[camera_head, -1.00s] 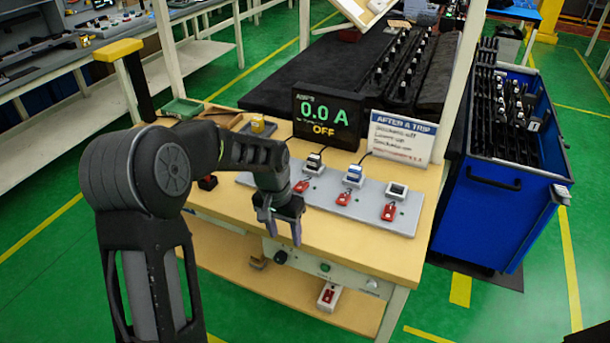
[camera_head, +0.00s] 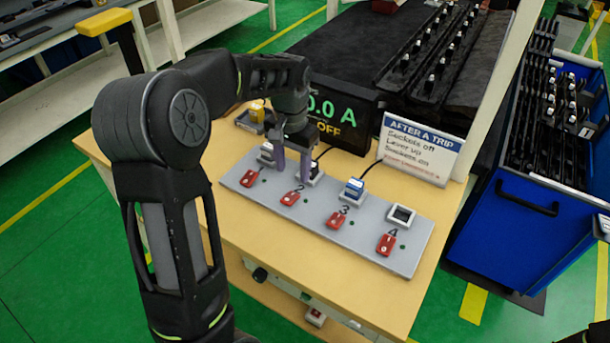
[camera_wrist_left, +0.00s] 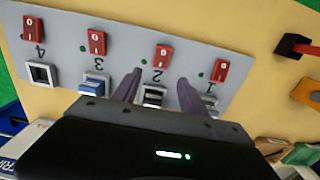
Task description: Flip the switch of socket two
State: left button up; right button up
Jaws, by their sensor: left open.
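A grey socket panel (camera_head: 275,211) lies on the wooden bench with several numbered red switches. The red switch of socket two (camera_head: 291,197) sits beside the printed 2; it also shows in the left wrist view (camera_wrist_left: 162,57).
A display (camera_head: 340,112) reading 0.0 A and OFF stands behind the panel. A sign (camera_head: 418,148) headed AFTER A TRIP stands right of it. A blue plug (camera_head: 353,187) fills socket three; socket four (camera_head: 401,215) looks empty. Bare bench lies in front.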

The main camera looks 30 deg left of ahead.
aim_at(293, 194)
pick_arm(q)
jog(key=shift+s+r, duration=0.15)
jog(key=shift+s, duration=0.15)
jog(key=shift+w+f, duration=0.1)
jog(key=shift+f, duration=0.2)
notch_tip(293, 194, down, 7)
jog(key=shift+f+p, duration=0.2)
jog(key=shift+p, duration=0.55)
jog(key=shift+c, duration=0.3)
grip_shut()
